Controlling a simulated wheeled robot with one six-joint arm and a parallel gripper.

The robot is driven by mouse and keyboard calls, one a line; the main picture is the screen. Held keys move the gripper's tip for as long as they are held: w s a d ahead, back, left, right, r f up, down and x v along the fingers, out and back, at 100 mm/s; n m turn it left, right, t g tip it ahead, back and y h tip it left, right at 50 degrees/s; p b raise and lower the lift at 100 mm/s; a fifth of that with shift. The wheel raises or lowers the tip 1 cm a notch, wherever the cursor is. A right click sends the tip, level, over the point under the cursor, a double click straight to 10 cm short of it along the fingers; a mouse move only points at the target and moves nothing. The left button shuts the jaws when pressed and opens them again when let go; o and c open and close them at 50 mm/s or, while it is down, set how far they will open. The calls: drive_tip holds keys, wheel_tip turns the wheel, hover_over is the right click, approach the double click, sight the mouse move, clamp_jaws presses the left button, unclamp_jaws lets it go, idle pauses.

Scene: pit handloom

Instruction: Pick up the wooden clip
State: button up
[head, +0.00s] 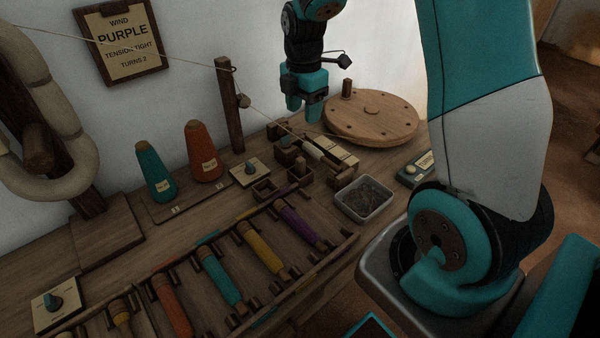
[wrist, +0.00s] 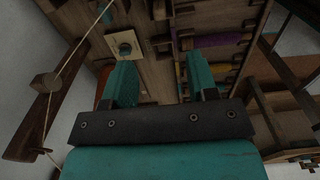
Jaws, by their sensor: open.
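My gripper (head: 304,110) hangs pointing down at the back of the bench, above the wooden winding parts. Its two teal fingers also show in the wrist view (wrist: 160,72), apart, with nothing between them. I cannot surely single out the wooden clip. Small wooden pieces stand below the gripper around the winder (head: 312,150), which holds a pale thread-wound bobbin.
A thread runs from the upper left past the post to the winder. A round wooden disc (head: 372,115) with a peg lies right of the gripper. Teal (head: 154,172) and orange (head: 203,150) cones, a grey tray (head: 364,201) and a rack of coloured bobbins (head: 262,249) fill the bench.

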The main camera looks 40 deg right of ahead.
sight(300, 159)
wheel_tip(300, 159, down, 10)
drive_tip(key=shift+a+f+b, duration=0.15)
drive_tip(key=shift+f+b, duration=0.05)
drive_tip(key=shift+b, duration=0.4)
drive_tip(key=f, duration=0.5)
drive_tip(key=shift+w+a+f+b, duration=0.1)
drive_tip(key=shift+a+b, duration=0.1)
drive_tip(key=shift+b, duration=0.15)
clamp_jaws()
